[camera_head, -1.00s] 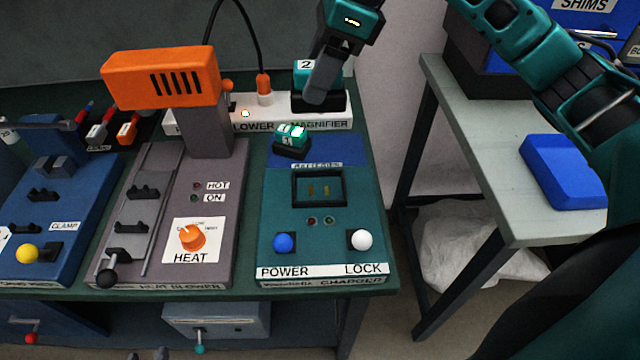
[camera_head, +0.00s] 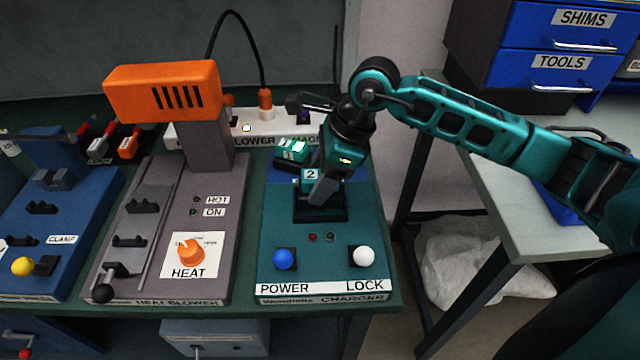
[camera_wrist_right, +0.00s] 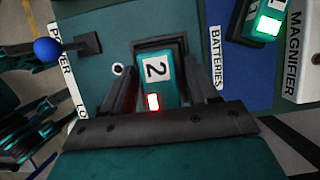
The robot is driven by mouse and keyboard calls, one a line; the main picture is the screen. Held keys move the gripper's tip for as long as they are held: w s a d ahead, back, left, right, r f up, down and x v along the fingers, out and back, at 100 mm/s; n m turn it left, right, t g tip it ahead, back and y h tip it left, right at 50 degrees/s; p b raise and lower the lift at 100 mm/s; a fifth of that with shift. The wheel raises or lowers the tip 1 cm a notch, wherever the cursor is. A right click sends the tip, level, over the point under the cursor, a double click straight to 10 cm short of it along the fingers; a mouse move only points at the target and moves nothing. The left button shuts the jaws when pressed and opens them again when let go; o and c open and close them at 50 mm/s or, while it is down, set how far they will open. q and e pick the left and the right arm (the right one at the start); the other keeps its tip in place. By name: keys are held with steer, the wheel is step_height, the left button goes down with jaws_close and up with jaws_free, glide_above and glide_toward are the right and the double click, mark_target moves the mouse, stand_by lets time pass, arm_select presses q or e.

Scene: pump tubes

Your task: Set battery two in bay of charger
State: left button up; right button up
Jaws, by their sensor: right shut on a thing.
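Battery two (camera_head: 311,175), teal with a white "2" label, is in my right gripper (camera_head: 322,190) at the black-framed bay (camera_head: 322,216) of the teal charger (camera_head: 270,232). In the right wrist view, battery two (camera_wrist_right: 156,70) is upright between the two fingers of the right gripper (camera_wrist_right: 166,84), and a red light shows on it. The bay's black frame (camera_wrist_right: 152,44) shows just past it. The fingers hide part of the bay, so I cannot tell how deep the battery sits. My left gripper is not in view.
Another battery (camera_head: 292,149) with a green light stands on the blue batteries pad behind the bay. A blue POWER knob (camera_head: 284,258) and a white LOCK knob (camera_head: 362,256) stand at the charger's front. The heat blower (camera_head: 160,92) is close on the left.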

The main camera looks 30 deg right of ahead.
steer(key=shift+f, duration=1.05)
steer(key=shift+f+b, duration=0.25)
steer(key=shift+b, duration=0.05)
steer(key=o, duration=1.3)
steer(key=shift+r, duration=0.1)
steer(key=shift+r, duration=0.15)
steer(key=shift+d+r+p, duration=0.15)
steer(key=shift+r+p, duration=0.15)
steer(key=v, duration=1.1)
steer(key=shift+r, duration=0.2)
